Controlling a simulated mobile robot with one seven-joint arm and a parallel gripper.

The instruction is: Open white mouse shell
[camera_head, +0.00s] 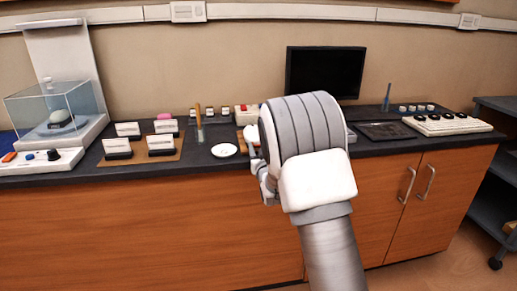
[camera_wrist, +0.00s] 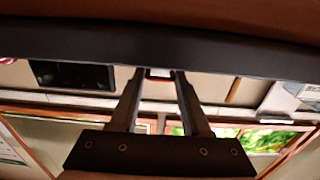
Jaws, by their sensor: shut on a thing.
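A small white rounded piece (camera_head: 224,150) lies on the dark counter, left of my arm; it may be the white mouse shell, but I cannot tell for sure. Another pale rounded shape (camera_head: 250,132) shows at the left edge of my arm. My gripper is at the counter's front edge, mostly hidden behind my arm in the head view. In the wrist view my gripper (camera_wrist: 160,73) has its two fingers a little apart, tips at the dark counter edge.
The counter edge (camera_wrist: 230,58) runs close across the fingertips. A glass case (camera_head: 58,108) stands at left, card holders (camera_head: 160,146) and an upright tool (camera_head: 198,122) nearer the middle.

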